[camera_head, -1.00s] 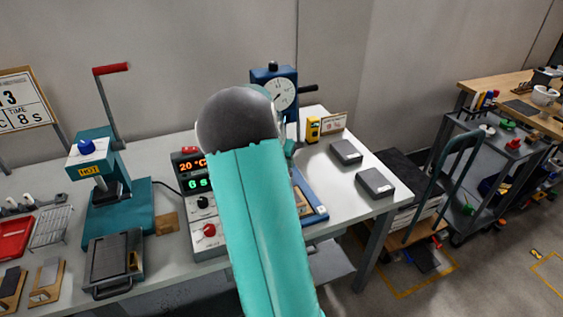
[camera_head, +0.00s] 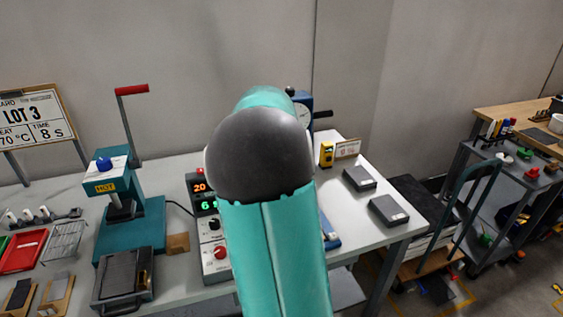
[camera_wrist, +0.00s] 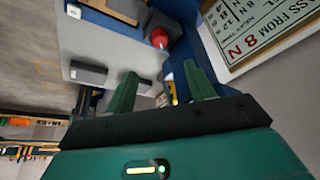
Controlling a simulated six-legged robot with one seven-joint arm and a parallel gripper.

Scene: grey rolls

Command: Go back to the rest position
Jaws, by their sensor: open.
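My gripper shows in the wrist view (camera_wrist: 162,92), with its two green fingers apart and nothing between them. In the head view my teal arm with its dark grey joint fills the middle and hides the gripper. The wrist view looks past the fingers at a grey table (camera_wrist: 125,45), a red round part (camera_wrist: 159,38) and a sign with large letters (camera_wrist: 265,25). I cannot tell from the head view how far the gripper is from the table.
The table (camera_head: 345,210) holds a teal press marked HOT (camera_head: 130,215), a controller (camera_head: 208,220), a partly hidden blue dial gauge (camera_head: 303,112), a yellow device (camera_head: 327,154) and two grey blocks (camera_head: 360,178). A grey cart (camera_head: 500,190) stands right. Floor shows at the lower right.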

